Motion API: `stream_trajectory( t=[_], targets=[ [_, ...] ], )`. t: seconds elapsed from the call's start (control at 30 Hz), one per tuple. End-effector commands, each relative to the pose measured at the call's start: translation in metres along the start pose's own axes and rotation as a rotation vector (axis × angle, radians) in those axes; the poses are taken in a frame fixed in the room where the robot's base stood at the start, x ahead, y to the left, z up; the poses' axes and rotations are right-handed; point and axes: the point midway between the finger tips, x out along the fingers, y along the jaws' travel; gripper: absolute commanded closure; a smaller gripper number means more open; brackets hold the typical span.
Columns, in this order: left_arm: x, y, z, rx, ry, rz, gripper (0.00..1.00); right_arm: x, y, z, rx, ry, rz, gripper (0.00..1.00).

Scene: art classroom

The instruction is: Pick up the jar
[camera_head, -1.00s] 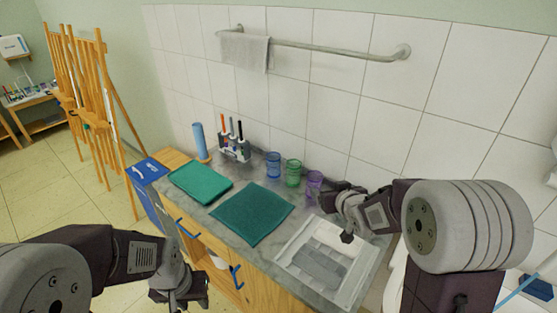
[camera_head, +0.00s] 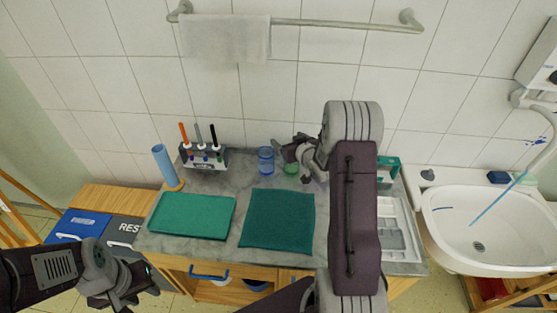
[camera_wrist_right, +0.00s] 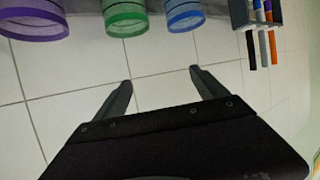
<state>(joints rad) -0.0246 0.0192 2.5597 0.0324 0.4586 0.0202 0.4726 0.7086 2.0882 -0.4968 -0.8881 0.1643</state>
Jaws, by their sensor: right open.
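Several small glass jars stand at the back of the grey counter (camera_head: 215,190). The blue jar (camera_head: 265,160) and green jar (camera_head: 291,169) show in the head view. A purple jar (camera_wrist_right: 33,22) shows in the wrist view, beside the green jar (camera_wrist_right: 126,18) and the blue jar (camera_wrist_right: 184,14); my right arm hides it in the head view. My right gripper (camera_wrist_right: 161,80) is open and empty, its fingers apart from the jars. In the head view the right gripper (camera_head: 290,158) overlaps the green jar. My left gripper (camera_head: 132,290) is low at the left, its fingers unclear.
A marker holder (camera_head: 203,158) and a blue roll (camera_head: 165,166) stand left of the jars. A pale tray (camera_head: 398,235) is right of my arm. A sink (camera_head: 490,225) is further right.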

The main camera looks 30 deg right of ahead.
Motion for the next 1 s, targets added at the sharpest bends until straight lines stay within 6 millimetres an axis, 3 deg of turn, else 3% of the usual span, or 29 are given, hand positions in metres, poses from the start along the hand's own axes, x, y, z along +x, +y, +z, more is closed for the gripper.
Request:
stream_trajectory(
  t=[0.13, 0.27, 0.37, 0.5, 0.63, 0.8, 1.0],
  targets=[
    [-0.005, 0.0, 0.0, 0.0, 0.0, 0.0, 0.64, -0.004, 0.018, 0.011, 0.023, -0.022, 0.031, 0.17],
    [-0.003, 0.0, 0.0, 0.0, 0.0, 0.0, 0.64, -0.005, 0.022, 0.012, 0.025, -0.022, 0.038, 0.17],
    [0.011, 0.0, 0.001, 0.0, 0.0, 0.0, 0.64, 0.001, 0.021, 0.028, 0.025, -0.023, 0.037, 0.17],
    [0.045, -0.001, 0.005, 0.0, -0.001, 0.0, 0.64, 0.017, 0.021, 0.067, 0.025, -0.023, 0.037, 0.17],
    [0.068, -0.001, 0.007, 0.0, -0.001, 0.0, 0.64, 0.028, 0.02, 0.095, 0.025, -0.023, 0.037, 0.17],
    [0.066, -0.001, 0.007, 0.0, 0.0, 0.0, 0.64, 0.047, 0.021, 0.087, 0.023, -0.02, 0.035, 0.17],
    [0.068, -0.001, 0.007, 0.0, 0.0, 0.0, 0.64, 0.055, 0.021, 0.087, 0.023, -0.02, 0.036, 0.17]
  ],
)
